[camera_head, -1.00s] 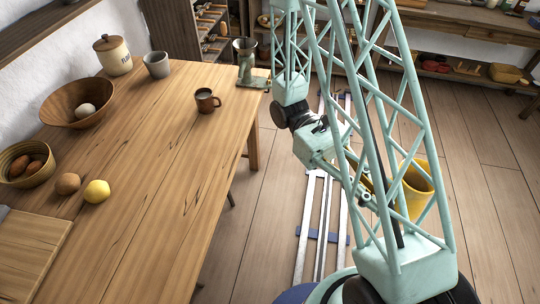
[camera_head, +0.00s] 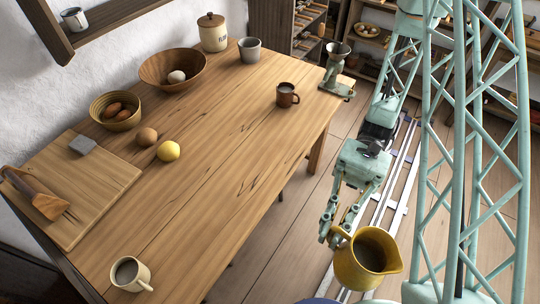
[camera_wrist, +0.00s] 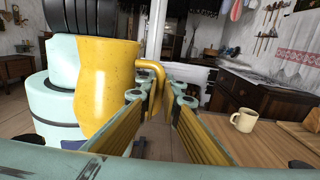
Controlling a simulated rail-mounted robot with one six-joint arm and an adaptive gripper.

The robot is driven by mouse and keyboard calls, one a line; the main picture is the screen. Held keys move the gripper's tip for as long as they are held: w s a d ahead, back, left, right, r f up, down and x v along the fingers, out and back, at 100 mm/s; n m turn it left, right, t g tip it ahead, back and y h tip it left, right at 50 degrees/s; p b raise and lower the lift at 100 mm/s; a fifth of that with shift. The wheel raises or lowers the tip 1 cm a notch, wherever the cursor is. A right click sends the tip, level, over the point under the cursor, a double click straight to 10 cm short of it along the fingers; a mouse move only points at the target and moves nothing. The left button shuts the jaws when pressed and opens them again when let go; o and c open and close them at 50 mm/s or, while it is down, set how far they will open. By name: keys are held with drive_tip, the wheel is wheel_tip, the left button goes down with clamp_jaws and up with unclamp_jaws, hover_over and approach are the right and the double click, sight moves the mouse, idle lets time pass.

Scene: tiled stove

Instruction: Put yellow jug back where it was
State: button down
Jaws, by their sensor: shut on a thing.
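The yellow jug (camera_head: 366,260) is upright and held off the table, over the floor to the right of the table's edge in the head view. My gripper (camera_head: 333,236) is shut on the jug's handle, at the jug's left side. In the wrist view the jug (camera_wrist: 106,85) fills the left part, with its handle between the tips of my gripper (camera_wrist: 160,98). Something dark shows inside the jug in the head view. The wooden table (camera_head: 215,165) lies to the left of the gripper.
A cream mug (camera_head: 130,273) stands at the table's near edge. A cutting board (camera_head: 80,190), a lemon (camera_head: 168,151), an onion (camera_head: 147,136), bowls (camera_head: 180,88), and a brown mug (camera_head: 287,95) stand farther back. A mincer (camera_head: 337,72) sits at the far right corner. The table's right middle is clear.

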drive_tip(key=w+a+f+m+t+y+p, duration=0.1)
drive_tip(key=w+a+f+m+t+y, duration=0.2)
drive_tip(key=w+a+m+t+y, duration=0.9)
drive_tip(key=w+f+m+t+h, duration=0.1)
drive_tip(key=w+f+t, duration=0.1)
drive_tip(key=w, duration=0.4)
drive_tip(key=w+f+m+t+p, duration=0.1)
drive_tip(key=w+f+t, duration=0.1)
drive_tip(key=w+t, duration=0.2)
drive_tip(key=w+f+m+t+h, duration=0.1)
drive_tip(key=w+f+m+t, duration=0.1)
drive_tip(key=w, duration=0.8)
drive_tip(key=shift+w+f+t+h, duration=0.2)
drive_tip(key=shift+f+t+h, duration=0.1)
drive_tip(key=shift+t, duration=0.6)
drive_tip(key=w+a+f, duration=0.1)
drive_tip(key=w+a, duration=0.9)
drive_tip(key=a, duration=0.2)
drive_tip(key=shift+w+f+b, duration=0.25)
drive_tip(key=shift+b, duration=0.15)
drive_tip(key=shift+f, duration=0.1)
